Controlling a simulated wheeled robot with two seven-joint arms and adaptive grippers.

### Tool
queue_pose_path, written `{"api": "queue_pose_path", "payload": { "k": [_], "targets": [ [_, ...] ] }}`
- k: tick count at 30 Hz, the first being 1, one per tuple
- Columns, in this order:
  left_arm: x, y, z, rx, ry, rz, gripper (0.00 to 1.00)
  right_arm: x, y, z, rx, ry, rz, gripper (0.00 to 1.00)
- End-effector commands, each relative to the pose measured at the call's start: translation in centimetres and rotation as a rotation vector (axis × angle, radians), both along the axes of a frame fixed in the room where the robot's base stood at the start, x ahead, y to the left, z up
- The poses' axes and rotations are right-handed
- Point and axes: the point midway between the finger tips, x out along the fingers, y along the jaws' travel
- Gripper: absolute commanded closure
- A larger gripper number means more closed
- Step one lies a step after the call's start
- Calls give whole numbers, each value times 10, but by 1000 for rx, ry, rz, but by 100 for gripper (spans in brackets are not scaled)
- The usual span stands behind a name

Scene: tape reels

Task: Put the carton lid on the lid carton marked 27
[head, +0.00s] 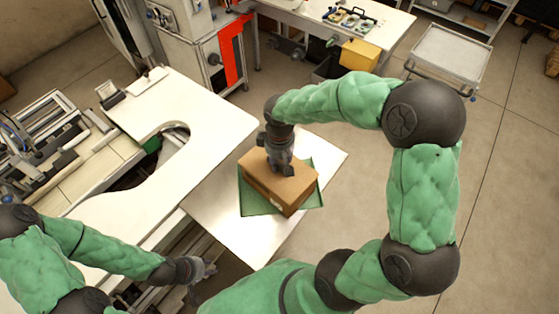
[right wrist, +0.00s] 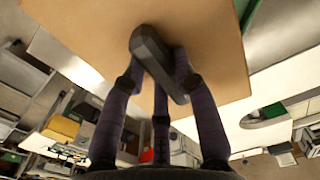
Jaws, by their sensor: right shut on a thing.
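My right gripper (head: 281,167) is above the brown box, pointing down at its top. In the right wrist view the fingers (right wrist: 160,65) are closed around a dark grey bar-shaped handle on a flat brown panel, the carton lid (right wrist: 85,30). In the head view the lid (head: 302,184) lies over the brown carton (head: 262,193), roughly lined up with it; I cannot tell whether it is fully seated. A small pale label shows on the carton's side, but its number is too small to read. My left gripper (head: 203,272) is empty at lower left, its fingers apart.
The carton stands on a green mat (head: 250,206) on a pale metal table (head: 235,232). A white worktop (head: 195,105) with a curved cut-out is at left. A yellow box (head: 359,54) stands behind, and a grey cart (head: 450,50) is at back right.

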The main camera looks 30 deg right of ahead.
Motion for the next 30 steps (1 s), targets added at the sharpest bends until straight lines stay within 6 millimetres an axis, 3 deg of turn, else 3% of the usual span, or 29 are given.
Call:
{"api": "queue_pose_path", "payload": {
  "k": [1,3,4,17,30],
  "targets": [
    [0,0,0,0,0,0,67,0,0,0,0,0,0,66],
    [0,0,0,0,0,0,67,0,0,0,0,0,0,46],
    [0,0,0,0,0,0,67,0,0,0,0,0,0,44],
    [0,0,0,0,0,0,67,1,0,8,0,-2,1,44],
    [0,0,0,0,0,0,67,1,0,87,-1,-4,2,44]
  ]
}}
